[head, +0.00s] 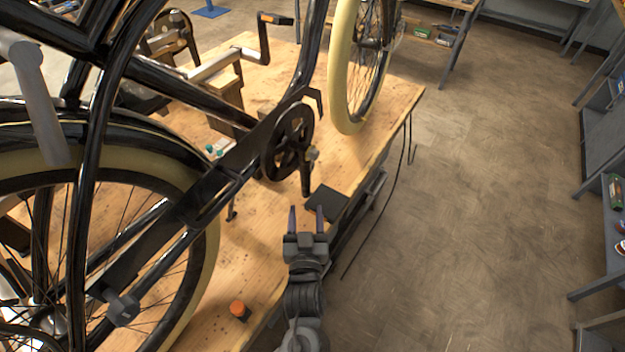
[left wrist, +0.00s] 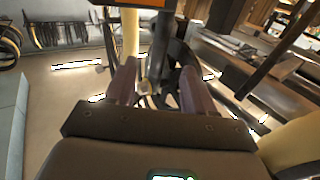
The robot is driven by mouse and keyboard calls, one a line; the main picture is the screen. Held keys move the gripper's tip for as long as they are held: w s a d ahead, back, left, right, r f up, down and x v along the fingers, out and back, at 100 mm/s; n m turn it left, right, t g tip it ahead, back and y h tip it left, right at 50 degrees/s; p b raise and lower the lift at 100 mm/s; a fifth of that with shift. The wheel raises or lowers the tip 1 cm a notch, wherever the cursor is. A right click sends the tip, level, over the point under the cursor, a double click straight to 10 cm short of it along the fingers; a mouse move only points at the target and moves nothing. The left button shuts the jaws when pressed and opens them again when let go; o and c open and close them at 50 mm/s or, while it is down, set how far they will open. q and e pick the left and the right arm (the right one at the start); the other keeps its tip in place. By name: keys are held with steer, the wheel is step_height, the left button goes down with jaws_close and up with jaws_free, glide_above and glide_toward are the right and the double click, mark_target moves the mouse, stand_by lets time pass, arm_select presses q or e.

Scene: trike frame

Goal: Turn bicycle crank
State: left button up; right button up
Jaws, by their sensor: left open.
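The bicycle's black chainring (head: 287,142) sits low on the black frame, above the wooden bench. A dark crank arm (head: 306,178) hangs down from its right side, near a small light-coloured end piece (head: 313,153). My left gripper (head: 306,210) is open and empty, just below and in front of the crank arm, apart from it in the head view. In the left wrist view the two fingers (left wrist: 158,68) are spread, with dark crank and chainring parts beyond them. Whether the fingers straddle any part is unclear there. My right gripper is not in view.
The wooden bench (head: 265,215) carries the bicycle. A dark flat block (head: 327,200) lies near its edge beside my gripper. An orange-topped object (head: 239,310) stands near the front edge. The cream front tyre (head: 342,75) is beyond. Open floor (head: 480,190) lies to the right.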

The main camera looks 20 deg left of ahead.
mark_target(305, 181)
arm_select(q)
steer(key=b+x, duration=0.1)
steer(key=x, duration=0.8)
steer(key=shift+w+a, duration=0.2)
steer(key=shift+w, duration=0.1)
jaws_close()
